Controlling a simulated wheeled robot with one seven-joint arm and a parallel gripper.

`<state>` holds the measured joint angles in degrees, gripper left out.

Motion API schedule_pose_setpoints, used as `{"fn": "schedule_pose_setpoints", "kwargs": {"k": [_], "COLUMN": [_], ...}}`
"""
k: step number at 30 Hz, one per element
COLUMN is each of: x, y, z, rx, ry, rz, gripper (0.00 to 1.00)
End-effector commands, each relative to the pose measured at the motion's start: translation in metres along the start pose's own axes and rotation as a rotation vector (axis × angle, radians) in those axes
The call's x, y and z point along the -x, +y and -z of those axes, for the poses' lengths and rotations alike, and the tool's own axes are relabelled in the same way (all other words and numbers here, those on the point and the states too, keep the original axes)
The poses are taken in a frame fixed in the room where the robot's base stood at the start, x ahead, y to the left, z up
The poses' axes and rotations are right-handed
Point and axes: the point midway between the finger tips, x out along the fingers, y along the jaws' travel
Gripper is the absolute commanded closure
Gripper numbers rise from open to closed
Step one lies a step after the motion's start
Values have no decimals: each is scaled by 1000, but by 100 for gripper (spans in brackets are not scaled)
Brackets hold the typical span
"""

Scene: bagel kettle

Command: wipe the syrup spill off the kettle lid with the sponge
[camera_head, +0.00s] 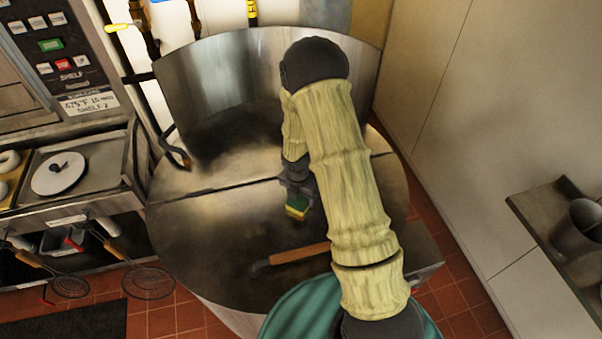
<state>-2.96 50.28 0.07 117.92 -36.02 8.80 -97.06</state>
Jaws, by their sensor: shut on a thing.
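The kettle lid (215,240) is a wide round steel disc in the middle of the view, with a seam across it. My gripper (297,195) points down over the middle of the lid, shut on a small sponge (297,208) with yellow and green layers. The sponge is at or just above the lid surface; I cannot tell whether it touches. The lid looks brownish and dull in places, but I cannot make out a distinct syrup spill. My arm hides part of the lid's right side.
A wooden handle (298,254) lies across the lid near its front. A curved steel panel (235,75) stands behind the lid. Skimmers (148,282) hang at left beside a counter with a white plate (58,173). A pale wall (470,130) and a shelf (545,215) are at right.

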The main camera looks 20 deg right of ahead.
Motion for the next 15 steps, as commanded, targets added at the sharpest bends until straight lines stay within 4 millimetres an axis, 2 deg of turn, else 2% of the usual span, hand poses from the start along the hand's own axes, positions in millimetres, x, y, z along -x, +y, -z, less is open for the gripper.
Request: {"fn": "schedule_pose_setpoints", "kwargs": {"k": [4, 15], "x": [20, 51], "y": [2, -4], "z": [-2, -10], "rx": [4, -10], "ry": [-1, 0], "rz": [-2, 1], "gripper": [67, 67]}}
